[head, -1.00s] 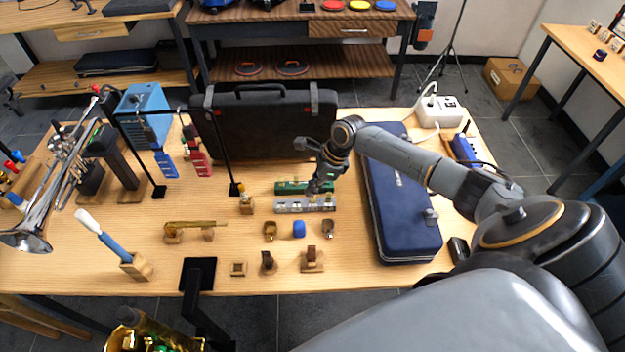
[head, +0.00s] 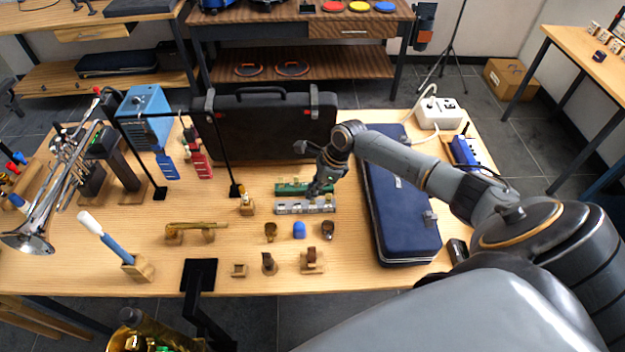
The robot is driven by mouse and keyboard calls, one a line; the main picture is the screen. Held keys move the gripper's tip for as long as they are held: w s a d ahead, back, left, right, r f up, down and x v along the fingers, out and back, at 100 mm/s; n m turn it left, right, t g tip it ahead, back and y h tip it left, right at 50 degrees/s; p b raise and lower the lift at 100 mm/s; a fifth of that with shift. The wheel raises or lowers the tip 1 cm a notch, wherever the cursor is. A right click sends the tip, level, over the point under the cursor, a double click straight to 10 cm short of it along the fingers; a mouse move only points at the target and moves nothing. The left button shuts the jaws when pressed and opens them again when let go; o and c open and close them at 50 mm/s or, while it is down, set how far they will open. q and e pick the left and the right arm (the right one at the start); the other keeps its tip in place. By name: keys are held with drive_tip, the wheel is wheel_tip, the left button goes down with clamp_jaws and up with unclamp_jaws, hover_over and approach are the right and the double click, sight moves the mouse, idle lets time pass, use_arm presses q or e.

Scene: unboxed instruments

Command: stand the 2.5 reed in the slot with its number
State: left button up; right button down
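A pale grey slotted holder (head: 290,208) lies near the middle of the table. A green holder (head: 287,188) lies just behind it. Small pale marks show on both, but the slot numbers are too small to read. My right gripper (head: 314,192) points down at the right part of these holders, and its fingertips overlap the grey holder in the picture. Its fingers are too small and dark to show whether they are apart or shut. The 2.5 reed cannot be made out; it may be hidden at the fingertips. My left gripper is not in view.
A black case (head: 265,125) stands behind the holders, and a long blue case (head: 405,215) lies to their right under my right arm. Small mouthpieces and stands, with a blue piece (head: 299,230), sit in front. A trumpet (head: 60,185) stands at left.

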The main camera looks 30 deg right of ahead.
drive_tip(key=shift+f, duration=1.05)
idle(0.4)
drive_tip(key=c, duration=1.4)
unclamp_jaws()
drive_tip(key=shift+c, duration=0.2)
drive_tip(key=v, duration=1.2)
drive_tip(key=shift+s, duration=0.1)
